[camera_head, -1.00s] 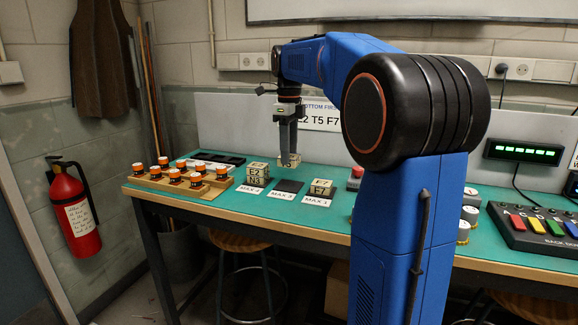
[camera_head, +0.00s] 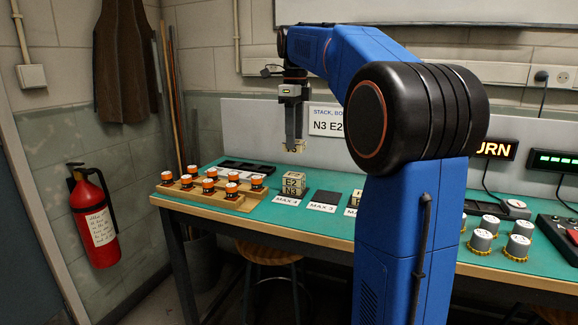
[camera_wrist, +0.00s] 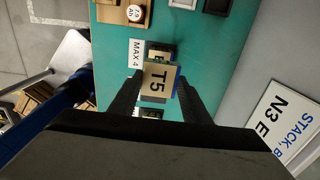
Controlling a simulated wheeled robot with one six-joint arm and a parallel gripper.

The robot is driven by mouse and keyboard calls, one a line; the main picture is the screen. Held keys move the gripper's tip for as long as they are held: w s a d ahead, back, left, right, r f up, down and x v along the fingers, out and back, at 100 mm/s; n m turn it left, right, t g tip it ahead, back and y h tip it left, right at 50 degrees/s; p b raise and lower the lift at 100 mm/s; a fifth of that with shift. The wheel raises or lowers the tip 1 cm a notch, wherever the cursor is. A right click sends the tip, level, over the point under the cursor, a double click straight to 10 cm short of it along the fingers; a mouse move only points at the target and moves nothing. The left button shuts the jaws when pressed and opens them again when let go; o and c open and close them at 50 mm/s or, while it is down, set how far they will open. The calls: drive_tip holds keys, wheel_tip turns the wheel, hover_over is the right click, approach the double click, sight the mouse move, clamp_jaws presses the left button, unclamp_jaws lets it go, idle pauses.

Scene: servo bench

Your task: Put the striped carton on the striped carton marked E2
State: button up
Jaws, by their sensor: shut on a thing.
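My gripper (camera_head: 294,142) points down and is shut on a small tan carton marked T5 (camera_wrist: 158,81), which also shows between the fingertips in the head view (camera_head: 290,147). The carton is in the air. The tan, dark-banded carton marked E2 (camera_head: 291,182) sits on a carton marked N3 (camera_head: 291,191) at the MAX 4 label. In the head view my gripper is over this stack with a clear gap. In the wrist view the T5 carton hides most of what lies below it.
A dark empty pad (camera_head: 326,197) lies right of the stack. Another carton (camera_head: 356,198) is partly behind my arm. A wooden rack (camera_head: 212,193) with orange-banded jars stands left. A sign (camera_head: 328,121) stands behind.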

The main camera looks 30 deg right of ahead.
drive_tip(key=shift+f, duration=3.75)
drive_tip(key=o, duration=1.1)
drive_tip(key=shift+f, duration=0.1)
drive_tip(key=shift+c, duration=0.2)
